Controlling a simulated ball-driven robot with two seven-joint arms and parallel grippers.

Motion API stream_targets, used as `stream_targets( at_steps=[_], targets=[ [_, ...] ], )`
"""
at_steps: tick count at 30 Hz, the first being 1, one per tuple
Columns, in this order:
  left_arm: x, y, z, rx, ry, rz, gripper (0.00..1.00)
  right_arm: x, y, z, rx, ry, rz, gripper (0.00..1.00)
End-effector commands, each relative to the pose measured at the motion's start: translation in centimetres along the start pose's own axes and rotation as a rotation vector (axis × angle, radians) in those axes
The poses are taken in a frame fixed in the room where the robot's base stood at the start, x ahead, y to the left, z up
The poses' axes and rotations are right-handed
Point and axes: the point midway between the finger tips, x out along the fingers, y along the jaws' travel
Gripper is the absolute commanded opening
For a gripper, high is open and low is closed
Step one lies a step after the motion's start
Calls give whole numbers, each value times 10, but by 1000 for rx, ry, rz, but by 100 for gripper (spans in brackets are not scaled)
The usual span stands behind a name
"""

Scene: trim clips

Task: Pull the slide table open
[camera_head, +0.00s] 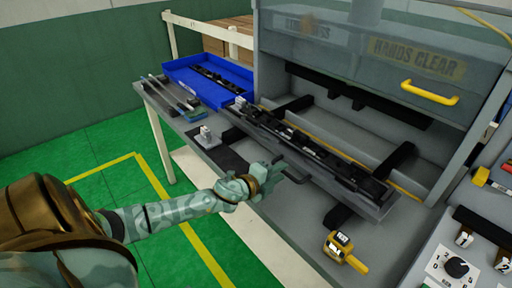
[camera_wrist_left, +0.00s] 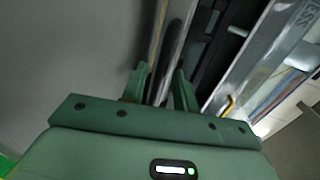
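The slide table (camera_head: 375,208) is a long grey tray carrying a row of black parts, in front of the press opening. A black handle-like bar (camera_head: 298,177) shows at its front edge, partly hidden by my left gripper (camera_head: 277,172). In the left wrist view, the two green fingers of my left gripper (camera_wrist_left: 160,85) stand apart. A long bar with a bright edge and a dark side (camera_wrist_left: 166,60) runs between them; I cannot tell whether the fingers touch it. My right gripper is in neither view.
A blue bin (camera_head: 185,75) with black strips stands at the bench's back left. A small grey-white fixture (camera_head: 206,137) sits left of the slide. A yellow device (camera_head: 343,248) is at the front right, near a control panel (camera_head: 450,265). The press guard has a yellow handle (camera_head: 430,93).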

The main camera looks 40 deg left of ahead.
Motion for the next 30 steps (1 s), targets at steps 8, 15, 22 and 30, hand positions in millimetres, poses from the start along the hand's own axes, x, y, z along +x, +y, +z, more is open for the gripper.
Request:
stream_targets(
  at_steps=[8, 15, 22, 30],
  targets=[
    [-74, 1, -1, -3, 1, 4, 30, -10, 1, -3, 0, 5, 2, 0],
    [-120, 1, -1, -3, 1, 3, 30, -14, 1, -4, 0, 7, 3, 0],
    [-137, 0, 0, -1, 1, 1, 30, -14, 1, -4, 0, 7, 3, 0],
    [-137, 0, 0, 0, 1, 1, 30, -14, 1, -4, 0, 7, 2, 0]
  ],
)
